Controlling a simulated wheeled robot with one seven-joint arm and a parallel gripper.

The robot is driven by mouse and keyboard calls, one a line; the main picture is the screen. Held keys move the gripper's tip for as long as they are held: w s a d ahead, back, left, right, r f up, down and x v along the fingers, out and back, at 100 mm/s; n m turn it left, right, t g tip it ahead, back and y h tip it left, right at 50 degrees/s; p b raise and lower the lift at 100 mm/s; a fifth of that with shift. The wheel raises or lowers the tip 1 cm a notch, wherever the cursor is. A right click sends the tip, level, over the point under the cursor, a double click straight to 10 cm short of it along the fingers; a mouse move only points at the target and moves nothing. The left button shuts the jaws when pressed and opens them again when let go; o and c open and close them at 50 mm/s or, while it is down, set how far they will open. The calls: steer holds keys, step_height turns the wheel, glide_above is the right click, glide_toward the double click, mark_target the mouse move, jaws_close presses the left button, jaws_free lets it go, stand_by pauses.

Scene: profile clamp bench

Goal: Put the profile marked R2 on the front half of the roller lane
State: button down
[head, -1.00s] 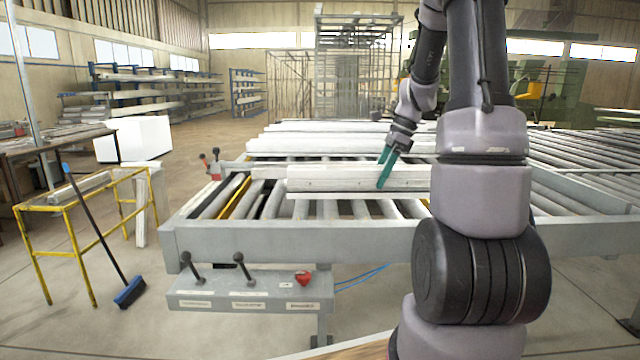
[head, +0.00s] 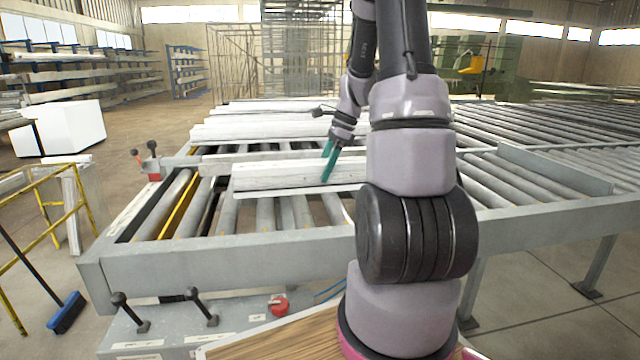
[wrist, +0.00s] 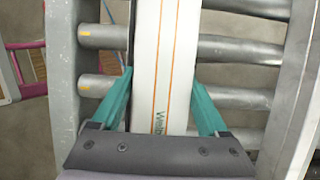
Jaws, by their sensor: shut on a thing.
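My gripper (head: 329,160) is shut around a long pale profile (head: 275,176), with one green finger on each side of it. In the wrist view the profile (wrist: 160,40) is white with orange lines and green lettering, partly cut off. I see no R2 mark on it. The profile lies lengthwise above the rollers of the roller lane (head: 240,252), near its front side. I cannot tell whether it rests on them or is slightly raised. My arm hides its right end.
More pale profiles (head: 250,130) lie behind on the bench. Levers with red bases (head: 152,165) stand at the left end. A control panel with knobs (head: 165,335) is at the front. A yellow rail stand (head: 50,190) and blue broom (head: 66,312) are at left.

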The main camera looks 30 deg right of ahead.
steer(key=shift+f, duration=2.15)
steer(key=shift+f, duration=0.1)
jaws_free()
